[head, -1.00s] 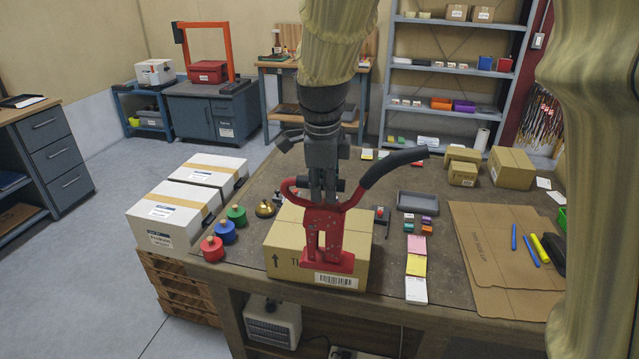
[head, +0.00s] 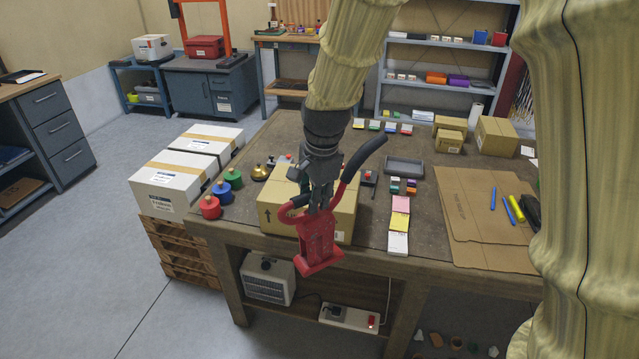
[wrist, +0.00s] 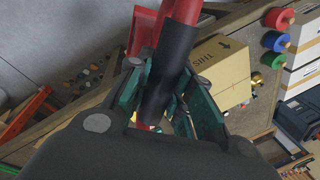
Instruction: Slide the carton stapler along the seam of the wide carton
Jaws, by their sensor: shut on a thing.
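The red carton stapler (head: 318,244) with its black curved handle (head: 366,156) is held in my gripper (head: 320,190). In the head view the stapler hangs tilted in front of the wide carton (head: 345,215) and covers part of its front face. Its base reaches past the table's front edge. Whether it touches the carton cannot be told. In the wrist view my gripper's green fingers (wrist: 165,92) are shut around the stapler's black grip (wrist: 170,75). The carton (wrist: 216,72) shows there to the right of the stapler, with printed lettering.
Red, blue and green knobbed weights (head: 222,193) stand left of the carton. Notes and cards (head: 399,222) lie to its right, beside flat cardboard (head: 480,215). A grey tray (head: 404,167) sits behind. White boxes (head: 170,185) stand on pallets at left.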

